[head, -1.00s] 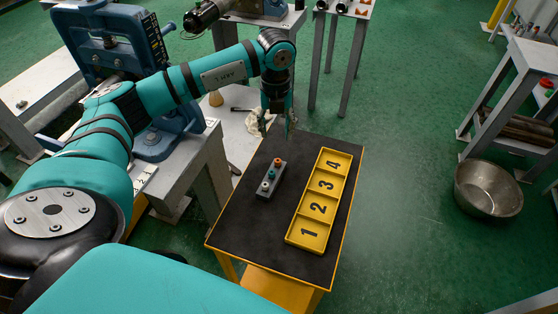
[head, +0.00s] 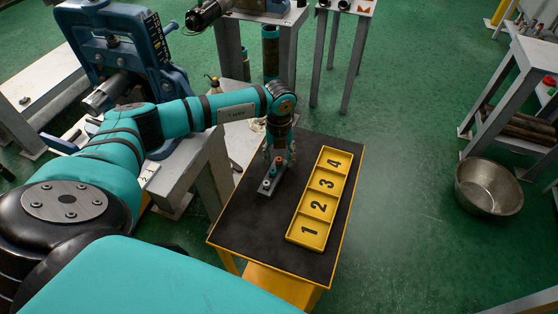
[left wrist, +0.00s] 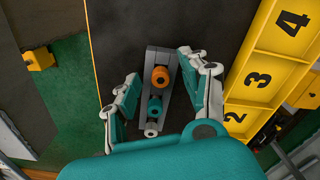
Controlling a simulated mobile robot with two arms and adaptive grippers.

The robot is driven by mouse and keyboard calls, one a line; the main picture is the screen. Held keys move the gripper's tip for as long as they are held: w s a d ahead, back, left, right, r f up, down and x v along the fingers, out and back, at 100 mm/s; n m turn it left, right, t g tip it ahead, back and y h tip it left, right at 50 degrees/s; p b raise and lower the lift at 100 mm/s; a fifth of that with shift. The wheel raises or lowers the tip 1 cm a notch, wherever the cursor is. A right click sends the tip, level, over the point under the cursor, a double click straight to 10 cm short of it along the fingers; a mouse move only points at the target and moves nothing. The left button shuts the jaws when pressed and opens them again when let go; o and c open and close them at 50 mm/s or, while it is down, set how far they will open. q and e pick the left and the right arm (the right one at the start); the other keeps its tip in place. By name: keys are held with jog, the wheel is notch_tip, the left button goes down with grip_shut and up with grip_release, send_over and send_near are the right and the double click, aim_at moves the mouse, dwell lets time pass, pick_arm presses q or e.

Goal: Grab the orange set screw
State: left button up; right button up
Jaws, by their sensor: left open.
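The orange set screw (left wrist: 161,77) stands at the far end of a small grey block (left wrist: 169,57) on the dark table top. A teal screw (left wrist: 155,105) and a pale grey screw (left wrist: 151,129) stand in the same block. In the head view the orange set screw (head: 279,161) shows just below my left gripper (head: 280,155). My left gripper (left wrist: 157,88) is open, with its fingers on either side of the block in the left wrist view. Whether the fingers touch anything I cannot tell. My right gripper is not in view.
A yellow tray (head: 287,236) with numbered compartments 1 to 4 lies right of the block on the table (head: 240,220). A blue pipe vise (head: 112,45) stands on a bench at left. A metal bowl (head: 488,186) is on the floor at right.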

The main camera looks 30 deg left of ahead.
pick_arm(q)
grip_shut()
jog(key=shift+r, duration=0.1)
dwell(0.3)
